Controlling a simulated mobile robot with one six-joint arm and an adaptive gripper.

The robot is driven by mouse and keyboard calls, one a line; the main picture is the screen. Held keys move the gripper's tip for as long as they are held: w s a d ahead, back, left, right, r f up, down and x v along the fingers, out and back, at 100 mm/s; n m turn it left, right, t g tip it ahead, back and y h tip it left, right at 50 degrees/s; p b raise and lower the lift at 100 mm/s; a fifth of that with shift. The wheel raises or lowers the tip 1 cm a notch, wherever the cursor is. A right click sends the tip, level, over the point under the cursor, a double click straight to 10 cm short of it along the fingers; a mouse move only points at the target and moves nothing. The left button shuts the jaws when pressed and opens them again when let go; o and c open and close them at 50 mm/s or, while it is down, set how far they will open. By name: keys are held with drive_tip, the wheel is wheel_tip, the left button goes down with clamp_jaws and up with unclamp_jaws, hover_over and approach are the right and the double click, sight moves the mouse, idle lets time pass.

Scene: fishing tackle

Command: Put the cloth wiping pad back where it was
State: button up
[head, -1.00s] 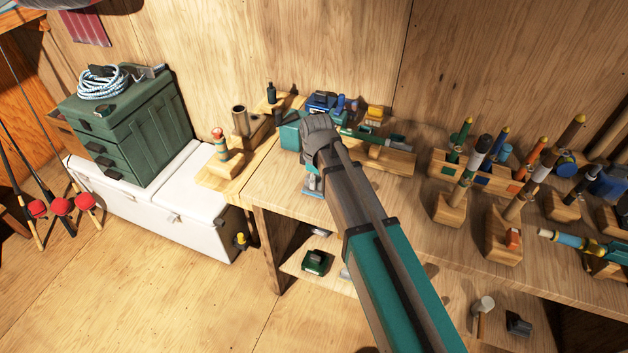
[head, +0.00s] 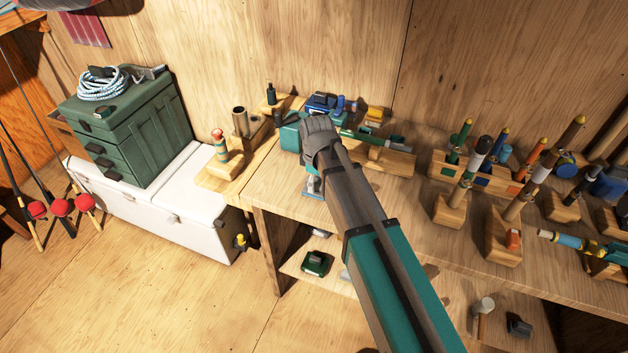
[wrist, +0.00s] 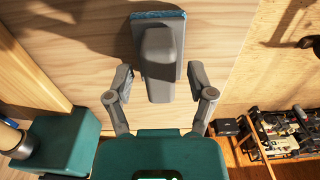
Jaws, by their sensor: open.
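The cloth wiping pad (wrist: 158,14) has a grey block handle (wrist: 160,65) and a blue cloth edge. In the wrist view it is on the pale wood bench top, with its handle between my spread fingers. In the head view a small blue-grey part of it (head: 312,188) shows near the bench's left end, below my gripper. My gripper (wrist: 160,78) is open, one finger on each side of the handle, with gaps visible on both sides. In the head view my wrist hides the fingertips and most of the pad.
A teal box (wrist: 62,138) stands close beside my gripper in the wrist view. Wooden holders with upright rod handles (head: 500,175) fill the bench to the right. A white cooler (head: 165,215) with a green drawer box (head: 135,125) stands left. Bench front is mostly clear.

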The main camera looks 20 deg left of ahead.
sight(316, 180)
wheel_tip(316, 180, up, 12)
drive_tip(key=p, duration=1.1)
drive_tip(key=shift+d+p, duration=0.15)
drive_tip(key=shift+p, duration=0.25)
idle(0.6)
drive_tip(key=s+d+m, duration=0.3)
drive_tip(key=d+m, duration=0.5)
drive_tip(key=d, duration=1)
drive_tip(key=s+d+m, duration=0.2)
drive_tip(key=d+m, duration=0.7)
drive_tip(key=d, duration=0.9)
drive_tip(key=shift+s, duration=0.4)
